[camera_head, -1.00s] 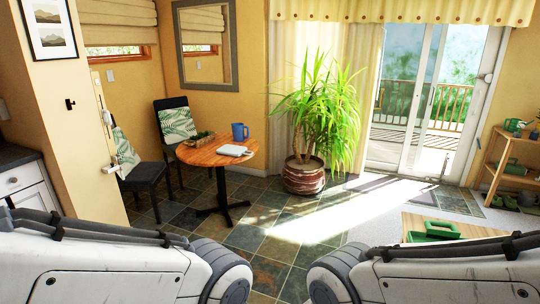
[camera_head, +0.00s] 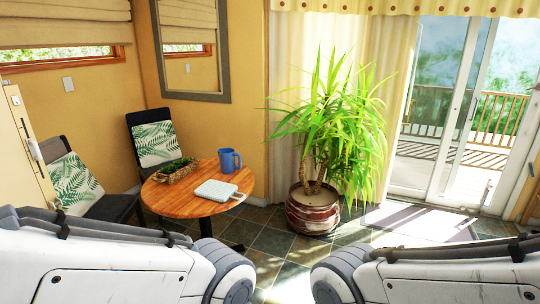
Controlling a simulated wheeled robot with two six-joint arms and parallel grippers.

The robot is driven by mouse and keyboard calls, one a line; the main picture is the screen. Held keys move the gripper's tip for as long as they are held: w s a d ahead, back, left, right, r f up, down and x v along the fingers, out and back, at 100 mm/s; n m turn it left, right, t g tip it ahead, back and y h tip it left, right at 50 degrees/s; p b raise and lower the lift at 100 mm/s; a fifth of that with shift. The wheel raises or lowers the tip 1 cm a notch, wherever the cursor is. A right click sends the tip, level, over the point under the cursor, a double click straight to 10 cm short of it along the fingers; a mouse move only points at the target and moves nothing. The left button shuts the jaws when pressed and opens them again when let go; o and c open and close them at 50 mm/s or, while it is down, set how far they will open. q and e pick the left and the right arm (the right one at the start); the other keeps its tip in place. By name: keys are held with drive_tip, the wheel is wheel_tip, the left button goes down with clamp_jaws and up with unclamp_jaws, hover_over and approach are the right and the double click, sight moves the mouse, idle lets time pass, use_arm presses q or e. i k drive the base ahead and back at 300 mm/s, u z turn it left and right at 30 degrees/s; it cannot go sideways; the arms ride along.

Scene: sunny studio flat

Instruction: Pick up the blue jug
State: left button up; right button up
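The blue jug (camera_head: 228,160) stands upright near the back right edge of the round wooden table (camera_head: 178,204), with its handle to the right. My two arms show at the bottom left and bottom right of the head view, well in front of the table. Neither gripper is in view, so I cannot see how they stand. Nothing covers the jug.
Chairs with leaf-pattern cushions (camera_head: 155,143) stand left and behind. A large potted plant (camera_head: 314,210) stands right of the table. Tiled floor (camera_head: 268,262) shows between my arms.

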sight(227, 156)
drive_tip(key=i, duration=3.55)
drive_tip(key=u, duration=1.7)
